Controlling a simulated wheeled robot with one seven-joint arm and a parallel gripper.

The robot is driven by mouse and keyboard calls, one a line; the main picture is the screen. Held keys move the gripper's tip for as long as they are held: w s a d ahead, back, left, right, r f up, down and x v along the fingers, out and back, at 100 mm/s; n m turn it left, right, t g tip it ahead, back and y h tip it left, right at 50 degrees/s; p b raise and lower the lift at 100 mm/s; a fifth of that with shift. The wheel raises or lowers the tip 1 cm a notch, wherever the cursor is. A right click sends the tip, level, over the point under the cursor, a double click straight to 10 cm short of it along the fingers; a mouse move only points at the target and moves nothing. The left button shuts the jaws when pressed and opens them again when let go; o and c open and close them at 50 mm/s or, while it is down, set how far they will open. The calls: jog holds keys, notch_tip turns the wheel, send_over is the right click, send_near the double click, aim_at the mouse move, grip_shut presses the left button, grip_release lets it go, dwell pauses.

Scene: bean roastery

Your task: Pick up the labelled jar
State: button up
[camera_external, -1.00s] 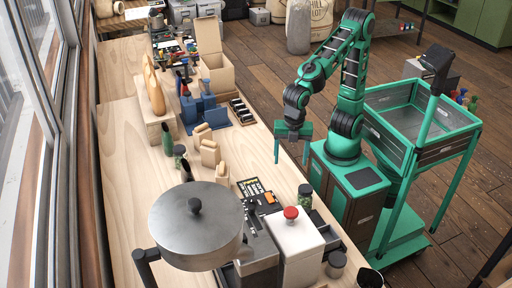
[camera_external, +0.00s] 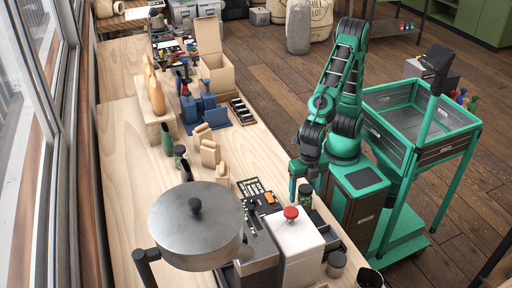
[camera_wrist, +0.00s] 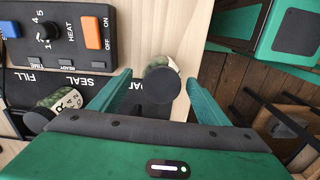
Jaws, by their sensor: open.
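A jar with a round dark lid (camera_wrist: 157,86) stands between my fingers in the wrist view, seen from above. A sliver of its pale and green side shows past the lid, and its label is mostly hidden. In the external view the jar (camera_external: 305,196) stands near the bench's right edge, beside the red-knobbed machine. My gripper (camera_wrist: 158,77) is open, with one finger on each side of the jar; I cannot tell whether they touch it. In the external view my gripper (camera_external: 306,178) points down over the jar. A second dark-lidded jar (camera_wrist: 64,100) with a lettered label shows at lower left in the wrist view.
A control panel (camera_wrist: 60,45) with a knob and an orange switch lies left of the jar. The white machine with a red knob (camera_external: 296,245) and a round metal drum (camera_external: 197,228) stand close by. Bare wood (camera_external: 262,155) lies behind.

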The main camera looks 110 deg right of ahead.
aim_at(304, 198)
jog(key=shift+d+f, duration=0.1)
jog(key=shift+f, duration=1.85)
jog(key=shift+c, duration=0.7)
jog(key=c, duration=1.2)
jog(key=shift+r, duration=0.1)
